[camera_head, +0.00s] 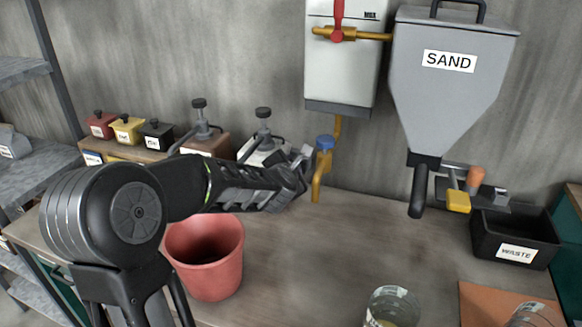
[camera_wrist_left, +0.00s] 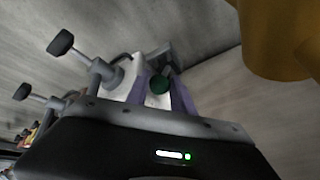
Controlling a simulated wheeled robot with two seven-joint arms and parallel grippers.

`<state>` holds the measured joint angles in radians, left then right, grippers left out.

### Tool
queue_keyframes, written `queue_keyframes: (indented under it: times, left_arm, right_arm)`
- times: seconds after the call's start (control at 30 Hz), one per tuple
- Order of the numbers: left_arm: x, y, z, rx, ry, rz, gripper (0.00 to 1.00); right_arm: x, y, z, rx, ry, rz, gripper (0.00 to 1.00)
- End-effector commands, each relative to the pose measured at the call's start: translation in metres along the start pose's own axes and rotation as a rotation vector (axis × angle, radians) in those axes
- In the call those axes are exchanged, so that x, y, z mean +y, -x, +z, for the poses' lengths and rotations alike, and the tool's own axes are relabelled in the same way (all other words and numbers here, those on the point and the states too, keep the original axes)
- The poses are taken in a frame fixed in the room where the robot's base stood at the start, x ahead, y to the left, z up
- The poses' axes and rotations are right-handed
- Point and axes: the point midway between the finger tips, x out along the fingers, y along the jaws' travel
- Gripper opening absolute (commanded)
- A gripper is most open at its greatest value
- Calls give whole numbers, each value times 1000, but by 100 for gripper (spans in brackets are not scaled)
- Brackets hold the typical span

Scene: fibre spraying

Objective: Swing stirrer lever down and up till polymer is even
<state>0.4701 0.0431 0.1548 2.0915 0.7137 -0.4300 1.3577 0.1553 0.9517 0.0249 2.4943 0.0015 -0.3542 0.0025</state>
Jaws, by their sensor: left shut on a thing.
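My left arm reaches in from the left in the head view, and its gripper (camera_head: 302,164) is beside the white pump container (camera_head: 258,150), left of the blue-handled tap. In the left wrist view, the gripper (camera_wrist_left: 161,90) is shut on a dark green round knob (camera_wrist_left: 159,84) between its fingers. The knob appears to be the end of the stirrer lever; its shaft is hidden. The white container also shows behind the fingers in the left wrist view (camera_wrist_left: 124,84). The polymer's surface is not visible, so I cannot tell how even it is. My right gripper is out of view.
The blue-handled tap (camera_head: 325,143) hangs close to the gripper's right. A red bucket (camera_head: 205,258) stands below my arm. A grey SAND hopper (camera_head: 448,85) and white tank (camera_head: 341,75) are on the wall. A black WASTE bin (camera_head: 512,236) stands right.

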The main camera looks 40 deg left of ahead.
Motion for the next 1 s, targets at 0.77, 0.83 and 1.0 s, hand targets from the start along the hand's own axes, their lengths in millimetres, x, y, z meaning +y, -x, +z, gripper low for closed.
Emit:
queue_keyframes:
  times: [0.77, 0.83, 1.0]
  left_arm:
    - [11, 3, 5, -9, 1, 23, 37]
    - [10, 7, 5, -9, 0, 22, 37]
    - [10, 29, 6, -11, 0, 24, 37]
  right_arm:
    - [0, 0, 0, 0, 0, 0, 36]
    - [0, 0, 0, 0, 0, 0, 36]
    - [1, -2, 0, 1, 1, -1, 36]
